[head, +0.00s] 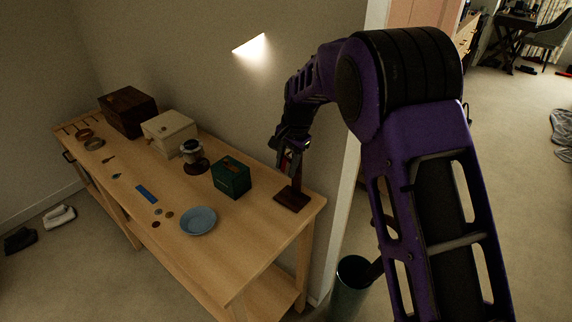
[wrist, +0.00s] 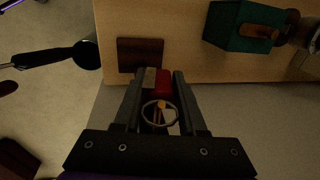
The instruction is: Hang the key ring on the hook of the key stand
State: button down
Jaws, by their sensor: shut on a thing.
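The key stand has a dark brown base (head: 291,198) on the table's right end, with an upright post (head: 297,175) rising from it. In the wrist view the base (wrist: 140,50) lies beyond my fingertips; I cannot make out the hook. My gripper (head: 287,158) is above and beside the stand, close to its post. In the wrist view my gripper (wrist: 158,85) is shut on the key ring, whose metal loop (wrist: 158,113) shows between the fingers. A red and beige piece (wrist: 162,80) sits near the fingertips. I cannot tell whether the ring touches the stand.
A green box (head: 231,177) and a blue-grey bowl (head: 198,221) stand left of the key stand on the wooden table (head: 255,235). Further left are a dark coffee grinder (head: 193,155), a cream box (head: 169,132) and a brown chest (head: 127,110). The wall runs close behind.

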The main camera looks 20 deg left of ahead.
jog(key=shift+d+f, duration=0.2)
jog(key=shift+f, duration=0.1)
